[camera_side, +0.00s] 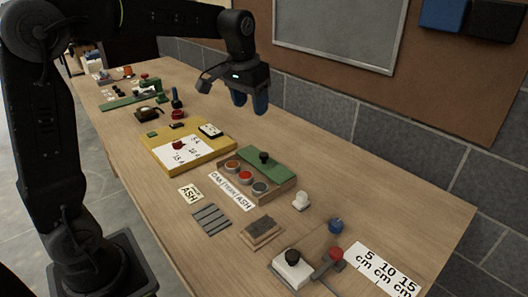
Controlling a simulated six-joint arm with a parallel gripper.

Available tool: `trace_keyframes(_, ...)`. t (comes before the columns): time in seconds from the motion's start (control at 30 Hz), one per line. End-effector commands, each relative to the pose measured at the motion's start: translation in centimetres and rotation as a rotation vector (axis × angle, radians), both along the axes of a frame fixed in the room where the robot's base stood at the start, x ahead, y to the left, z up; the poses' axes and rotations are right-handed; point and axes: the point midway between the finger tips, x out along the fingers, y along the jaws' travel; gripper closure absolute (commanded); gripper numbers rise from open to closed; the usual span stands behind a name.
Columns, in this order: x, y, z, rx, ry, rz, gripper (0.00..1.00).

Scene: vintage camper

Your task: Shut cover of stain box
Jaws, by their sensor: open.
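The stain box (258,203) stands on the workbench right of the middle. Its three round pots, orange-brown, red and dark grey, are uncovered in a row along its front. Its green cover (285,171) lies flat behind the pots, with a black knob (264,157) standing up from it. My gripper (250,104) hangs above the bench, behind and to the left of the box. Its two blue fingertips are apart, with nothing seen between them, and it is clear of the cover and knob.
A label strip (231,191) lies before the box. A yellow board (193,145) with a white sheet is to its left. A white knob-shaped piece (300,201) stands close right. A brown block (262,233), grey slatted piece (211,219) and black-knobbed white block (293,269) lie nearer.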

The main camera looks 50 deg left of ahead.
Motion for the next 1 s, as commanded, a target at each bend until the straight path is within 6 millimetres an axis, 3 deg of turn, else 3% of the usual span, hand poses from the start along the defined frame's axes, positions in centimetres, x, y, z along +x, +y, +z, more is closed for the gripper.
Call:
trace_keyframes(0.1,4.3,2.5,-2.4,-0.012,0.065,0.03,0.41)
trace_keyframes(0.33,9.1,6.3,-6.8,-0.032,0.15,0.071,0.41)
trace_keyframes(0.67,10.4,7.4,-9.5,-0.04,0.18,0.082,0.41)
trace_keyframes(1.0,10.3,7.4,-16.1,-0.04,0.181,0.082,0.41)
